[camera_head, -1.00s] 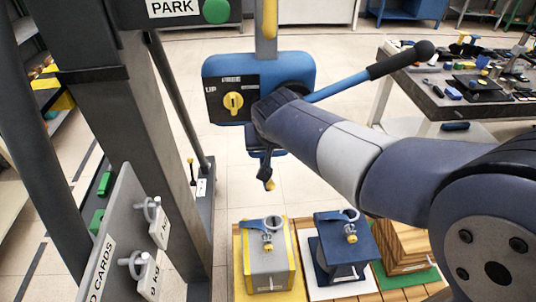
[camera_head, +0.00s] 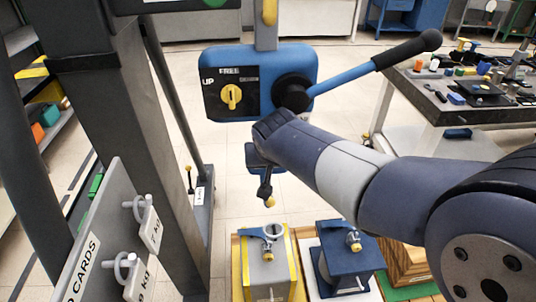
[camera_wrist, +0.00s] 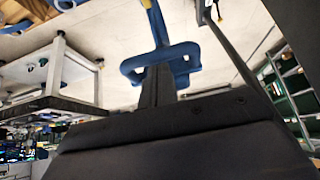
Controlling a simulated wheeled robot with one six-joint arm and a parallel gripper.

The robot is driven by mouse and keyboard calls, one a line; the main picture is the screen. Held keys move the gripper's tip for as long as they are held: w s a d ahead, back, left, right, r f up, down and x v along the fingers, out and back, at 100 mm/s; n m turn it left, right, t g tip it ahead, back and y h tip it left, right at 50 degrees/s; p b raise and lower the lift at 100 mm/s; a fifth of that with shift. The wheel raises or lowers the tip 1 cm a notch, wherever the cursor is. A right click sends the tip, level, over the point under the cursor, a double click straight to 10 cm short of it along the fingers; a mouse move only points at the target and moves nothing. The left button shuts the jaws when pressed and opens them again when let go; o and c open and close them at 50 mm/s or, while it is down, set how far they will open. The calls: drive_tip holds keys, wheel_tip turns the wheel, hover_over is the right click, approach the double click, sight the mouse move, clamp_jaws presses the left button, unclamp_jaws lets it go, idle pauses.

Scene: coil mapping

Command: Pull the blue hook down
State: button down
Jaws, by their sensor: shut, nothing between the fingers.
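The blue hook (camera_head: 265,186) hangs below the blue hoist body (camera_head: 218,88) in the head view, with a yellow tip. It sits above the gap between the arm and the weights. In the wrist view, the blue hook (camera_wrist: 157,25) shows upside down, with a wide blue frame at its base. My gripper (camera_wrist: 157,84) is shut, with its dark fingers overlapping that blue frame. I cannot tell whether they touch it.
The hoist has a yellow knob (camera_head: 231,97) and a long lever (camera_head: 380,65) reaching right. Two weights, one grey and yellow (camera_head: 268,272) and one dark blue (camera_head: 345,272), stand below. A grey post (camera_head: 130,130) is at left and a cluttered table (camera_head: 460,105) at right.

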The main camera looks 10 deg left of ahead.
drive_tip(key=shift+f+b, duration=2)
drive_tip(key=shift+f, duration=0.5)
drive_tip(key=shift+s+r, duration=0.1)
drive_tip(key=shift+r, duration=0.15)
drive_tip(key=s+d+r+p, duration=0.1)
drive_tip(key=s+r, duration=0.2)
drive_tip(key=s, duration=0.1)
drive_tip(key=shift+s+d+r+p, duration=0.15)
drive_tip(key=shift+s+r+p, duration=0.15)
drive_tip(key=shift+s+r, duration=0.1)
drive_tip(key=w+f, duration=0.2)
drive_tip(key=w+a+f+b, duration=0.1)
drive_tip(key=w, duration=0.1)
drive_tip(key=shift+w+f, duration=0.3)
drive_tip(key=shift+f, duration=0.1)
drive_tip(key=shift+w+a+r, duration=0.15)
drive_tip(key=shift+w+r, duration=0.05)
drive_tip(key=shift+w, duration=0.05)
drive_tip(key=shift+r+p, duration=0.6)
drive_tip(key=shift+p, duration=0.05)
drive_tip(key=shift+f, duration=0.15)
